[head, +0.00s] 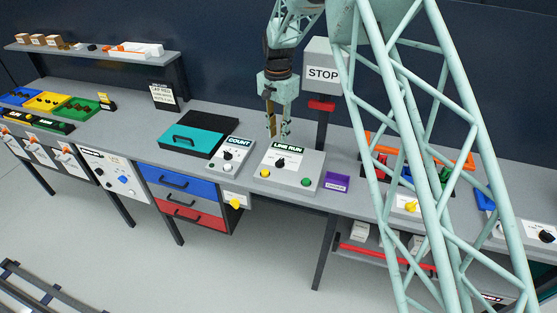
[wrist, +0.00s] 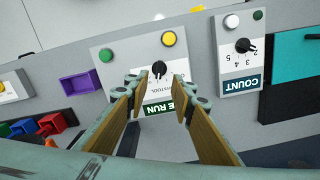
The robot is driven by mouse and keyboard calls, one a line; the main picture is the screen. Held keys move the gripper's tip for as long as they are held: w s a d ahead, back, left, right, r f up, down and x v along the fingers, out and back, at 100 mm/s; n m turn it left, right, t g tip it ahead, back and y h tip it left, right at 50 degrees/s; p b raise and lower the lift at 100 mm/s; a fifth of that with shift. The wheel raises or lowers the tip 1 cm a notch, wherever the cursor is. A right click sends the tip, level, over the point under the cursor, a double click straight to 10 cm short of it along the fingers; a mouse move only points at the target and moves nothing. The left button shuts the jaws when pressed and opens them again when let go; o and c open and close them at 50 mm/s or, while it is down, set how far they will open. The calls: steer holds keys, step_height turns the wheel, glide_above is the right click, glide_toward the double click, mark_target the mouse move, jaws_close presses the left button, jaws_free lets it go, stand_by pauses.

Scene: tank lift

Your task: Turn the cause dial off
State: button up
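No label reading "cause" is legible, so I cannot tell which dial is the cause dial. My gripper (head: 278,130) points down above the back of the grey LINE RUN box (head: 272,181). In the wrist view my gripper (wrist: 160,85) is open and empty, its fingers either side of the black LINE RUN dial (wrist: 159,68); contact is not visible. The COUNT box (head: 231,155) with its black dial (wrist: 243,45) stands beside it. A white front panel (head: 106,168) carries small controls. Yellow knobs (head: 236,203) and (head: 408,206) sit on front-edge plates. A black dial (head: 546,236) shows far right.
A STOP sign post (head: 322,76) stands behind the LINE RUN box. A purple bin (head: 337,182) is right of it, and a teal-and-black case (head: 193,136) is left. Coloured trays (head: 48,101) fill the far left. My lattice structure hides part of the right bench.

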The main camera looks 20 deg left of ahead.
mark_target(278, 162)
steer(key=shift+f+p, duration=0.95)
steer(key=shift+f, duration=5.85)
jaws_close()
